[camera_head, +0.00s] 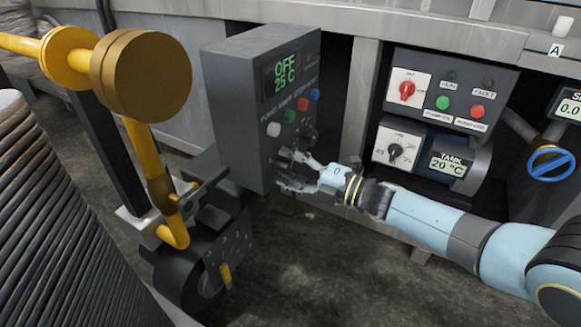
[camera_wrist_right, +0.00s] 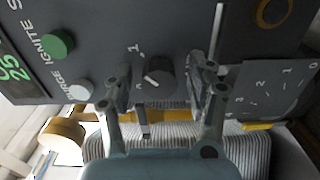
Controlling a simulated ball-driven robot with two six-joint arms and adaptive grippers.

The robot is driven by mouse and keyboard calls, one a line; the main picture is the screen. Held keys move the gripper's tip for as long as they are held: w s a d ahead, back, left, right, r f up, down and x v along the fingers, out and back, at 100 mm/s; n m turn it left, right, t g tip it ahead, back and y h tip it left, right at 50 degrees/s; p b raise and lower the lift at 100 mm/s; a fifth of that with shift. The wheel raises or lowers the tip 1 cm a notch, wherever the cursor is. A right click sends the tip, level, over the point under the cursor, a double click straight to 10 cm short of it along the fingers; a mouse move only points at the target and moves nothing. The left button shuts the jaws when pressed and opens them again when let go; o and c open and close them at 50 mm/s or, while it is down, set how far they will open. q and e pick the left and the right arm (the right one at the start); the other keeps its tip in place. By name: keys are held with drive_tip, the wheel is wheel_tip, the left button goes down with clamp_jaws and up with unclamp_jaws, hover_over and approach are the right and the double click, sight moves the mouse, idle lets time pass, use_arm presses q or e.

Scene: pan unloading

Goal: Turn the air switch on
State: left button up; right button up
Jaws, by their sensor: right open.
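A dark grey control box (camera_head: 232,110) stands centre-left in the head view, with a green "OFF 25 C" display (camera_head: 287,76). A black rotary knob (camera_head: 308,134) sits low on its face. It also shows in the wrist view (camera_wrist_right: 160,72), with a "1" beside it and a short white pointer line on it. Its "AIR" label is not readable, so I cannot confirm it is the air switch. My right gripper (camera_head: 284,171) is open and empty, close to the lower box face. In the wrist view its fingers (camera_wrist_right: 164,82) stand on either side of the knob; contact is unclear.
White (camera_head: 274,129), green (camera_head: 290,116), red (camera_head: 302,103) and blue (camera_head: 315,94) buttons sit close above the knob. A yellow pipe (camera_head: 148,150) and a black dial unit (camera_head: 220,262) stand left. A pump panel (camera_head: 452,85) and tank unit (camera_head: 430,152) are at right.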

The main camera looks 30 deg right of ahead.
drive_tip(key=v, duration=1.2)
